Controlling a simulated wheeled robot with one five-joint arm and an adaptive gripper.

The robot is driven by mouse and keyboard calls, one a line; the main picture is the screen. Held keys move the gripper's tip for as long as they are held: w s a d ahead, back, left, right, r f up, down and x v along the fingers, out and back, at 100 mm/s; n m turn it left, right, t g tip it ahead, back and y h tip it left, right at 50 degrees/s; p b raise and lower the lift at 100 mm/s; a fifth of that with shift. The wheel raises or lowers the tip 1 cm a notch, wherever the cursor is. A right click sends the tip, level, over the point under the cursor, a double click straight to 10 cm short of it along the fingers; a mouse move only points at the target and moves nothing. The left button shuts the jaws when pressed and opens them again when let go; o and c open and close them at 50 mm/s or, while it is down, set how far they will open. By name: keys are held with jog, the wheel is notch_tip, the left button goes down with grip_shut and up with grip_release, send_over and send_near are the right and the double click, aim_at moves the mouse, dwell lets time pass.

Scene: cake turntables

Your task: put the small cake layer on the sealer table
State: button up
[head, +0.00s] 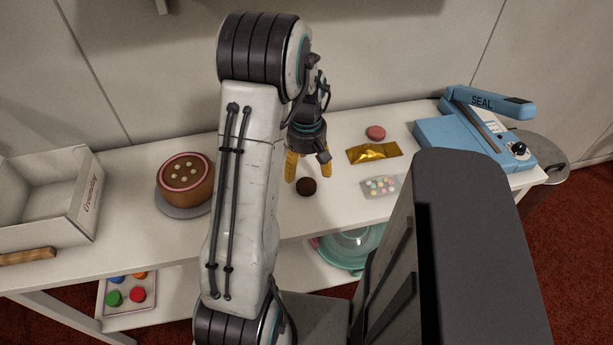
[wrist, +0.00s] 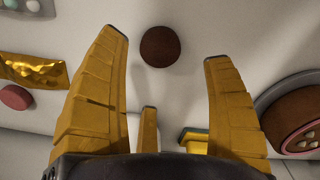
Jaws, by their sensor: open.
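A small dark brown round piece (head: 306,187), possibly the small cake layer, lies on the white table. It also shows in the wrist view (wrist: 160,46), just beyond the fingertips and between their lines. My gripper (head: 308,177) has yellow fingers spread open above it, with nothing held; in the wrist view the open fingers (wrist: 166,52) leave the piece untouched. The blue sealer (head: 465,147), marked SEAL, stands at the right end of the table; its surface around the sealer is the white tabletop (head: 395,118). I cannot tell whether a separate sealer table begins there.
A brown cake (head: 185,175) with a pink ring stands on a grey turntable (head: 184,211) at left. A gold packet (head: 374,153), a pink disc (head: 376,132) and a clear candy pack (head: 381,186) lie right of my gripper. An open white box (head: 40,205) is far left.

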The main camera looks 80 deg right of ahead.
aim_at(304, 184)
jog(key=shift+r, duration=2.45)
jog(key=w+a+r+n, duration=0.1)
jog(key=w+a+r, duration=0.2)
jog(key=w+a, duration=0.3)
jog(key=w+a+r+n+h, duration=0.1)
jog(key=w+a+r+n, duration=0.2)
jog(key=w, duration=0.6)
jog(key=w+a+r, duration=0.3)
jog(key=w+a, duration=0.3)
jog(key=w, duration=0.1)
jog(key=a+n+t, duration=0.1)
jog(key=a+n, duration=0.1)
jog(key=a, duration=1)
jog(key=s+a+r+n+t+y, duration=0.1)
jog(key=a+n+t, duration=0.1)
jog(key=a, duration=1.1)
jog(key=shift+r, duration=0.25)
